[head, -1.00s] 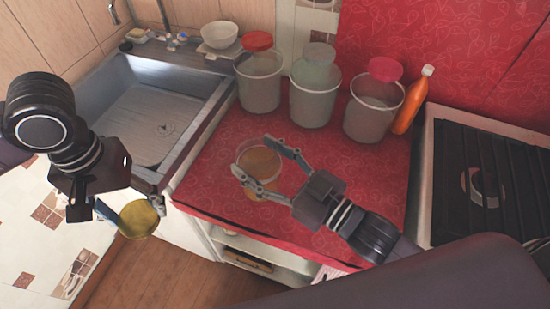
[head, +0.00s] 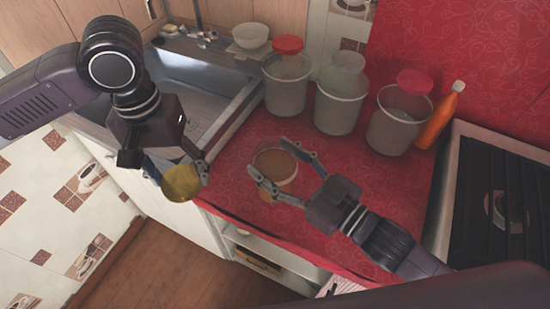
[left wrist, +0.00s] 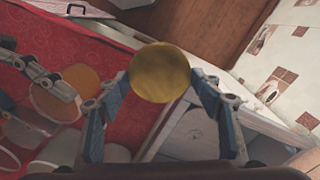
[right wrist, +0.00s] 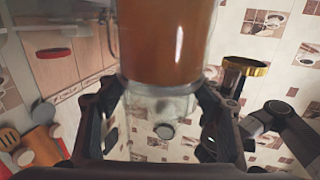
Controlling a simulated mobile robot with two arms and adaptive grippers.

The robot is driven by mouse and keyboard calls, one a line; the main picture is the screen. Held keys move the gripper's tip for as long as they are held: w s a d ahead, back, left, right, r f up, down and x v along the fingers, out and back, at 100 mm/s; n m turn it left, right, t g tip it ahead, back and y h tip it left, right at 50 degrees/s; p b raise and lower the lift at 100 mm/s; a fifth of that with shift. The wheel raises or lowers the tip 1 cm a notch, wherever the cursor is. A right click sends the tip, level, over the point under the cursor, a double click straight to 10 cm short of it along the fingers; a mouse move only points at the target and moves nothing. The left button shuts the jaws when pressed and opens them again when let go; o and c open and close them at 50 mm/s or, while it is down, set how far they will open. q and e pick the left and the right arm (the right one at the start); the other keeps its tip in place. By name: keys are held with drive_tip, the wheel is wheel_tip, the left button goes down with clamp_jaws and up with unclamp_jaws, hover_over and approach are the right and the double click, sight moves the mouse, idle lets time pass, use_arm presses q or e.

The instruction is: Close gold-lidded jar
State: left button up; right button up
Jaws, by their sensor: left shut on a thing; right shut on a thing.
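The gold lid (head: 181,182) is a round disc held by my left gripper (head: 178,174), in front of the counter edge and left of the jar. In the left wrist view the lid (left wrist: 160,72) sits between both fingertips. The jar (head: 275,165) is clear with orange-brown contents and has no lid on it. My right gripper (head: 268,157) is shut around its sides over the red counter; I cannot tell whether its base touches the counter. The jar (right wrist: 165,40) fills the top middle of the right wrist view, with the gold lid (right wrist: 245,65) apart from it at right.
Three grey containers, the left (head: 286,88), middle (head: 339,103) and right (head: 398,125), stand behind the jar. An orange bottle (head: 437,122) and stove (head: 495,205) are at right. A sink (head: 190,75) and white bowl (head: 251,36) are at back left. Red counter (head: 365,190) around the jar is clear.

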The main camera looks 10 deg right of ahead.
use_arm(q)
drive_tip(key=w+d+r+m, duration=0.25)
drive_tip(key=d+r, duration=0.25)
drive_tip(key=d, duration=0.5)
drive_tip(key=m, duration=0.2)
approach(277, 139)
drive_tip(key=s, duration=0.2)
drive_tip(key=shift+s+f, duration=0.1)
drive_tip(key=shift+s, duration=0.05)
drive_tip(key=shift+f, duration=0.1)
drive_tip(key=shift+f, duration=1.95)
drive_tip(key=shift+s+f, duration=0.1)
drive_tip(key=shift+f, duration=0.75)
drive_tip(key=shift+f, duration=0.6)
